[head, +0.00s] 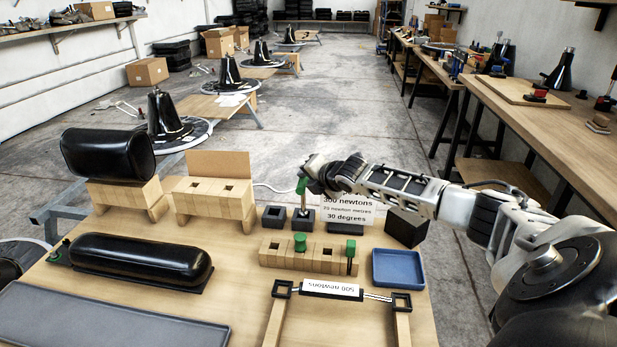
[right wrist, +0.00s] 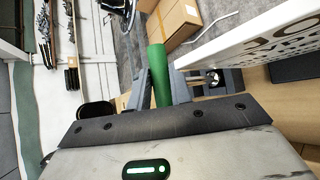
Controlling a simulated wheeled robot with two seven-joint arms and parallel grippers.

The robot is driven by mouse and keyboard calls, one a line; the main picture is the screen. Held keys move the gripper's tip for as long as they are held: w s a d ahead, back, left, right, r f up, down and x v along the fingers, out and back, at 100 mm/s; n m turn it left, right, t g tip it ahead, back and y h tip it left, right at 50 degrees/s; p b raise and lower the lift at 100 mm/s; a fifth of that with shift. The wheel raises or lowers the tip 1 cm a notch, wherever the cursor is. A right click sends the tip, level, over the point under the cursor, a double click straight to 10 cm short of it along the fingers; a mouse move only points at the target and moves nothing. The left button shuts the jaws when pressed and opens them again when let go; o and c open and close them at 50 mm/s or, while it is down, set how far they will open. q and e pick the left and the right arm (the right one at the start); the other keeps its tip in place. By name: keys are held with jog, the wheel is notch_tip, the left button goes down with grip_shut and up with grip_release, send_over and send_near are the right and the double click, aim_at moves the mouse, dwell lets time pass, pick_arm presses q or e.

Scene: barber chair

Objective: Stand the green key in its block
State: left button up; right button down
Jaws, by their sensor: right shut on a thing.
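My right gripper (head: 307,178) is shut on the green key (head: 301,187) above the middle of the table. The key is near upright, with its green handle between the fingers and a thin metal shaft pointing down. The shaft's lower end meets the top of a small black block (head: 303,224); I cannot tell how deep it sits. In the right wrist view the green handle (right wrist: 158,72) shows between the two fingers (right wrist: 157,95), and the shaft's end is hidden. My left gripper is not in view.
A second black block (head: 273,218) stands just left. Black cushions (head: 140,262) fill the left.

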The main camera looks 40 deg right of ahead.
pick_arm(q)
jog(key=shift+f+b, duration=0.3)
pick_arm(e)
jog(key=shift+f, duration=0.6)
jog(key=c, duration=1.2)
grip_release()
jog(key=shift+f, duration=0.1)
pick_arm(q)
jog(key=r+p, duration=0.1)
jog(key=p, duration=0.1)
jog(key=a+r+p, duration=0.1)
jog(key=p, duration=0.2)
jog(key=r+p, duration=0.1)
jog(key=p, duration=0.2)
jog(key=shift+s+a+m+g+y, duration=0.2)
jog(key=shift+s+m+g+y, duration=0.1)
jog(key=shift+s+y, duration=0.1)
pick_arm(e)
jog(key=v, duration=1.6)
jog(key=shift+d, duration=0.1)
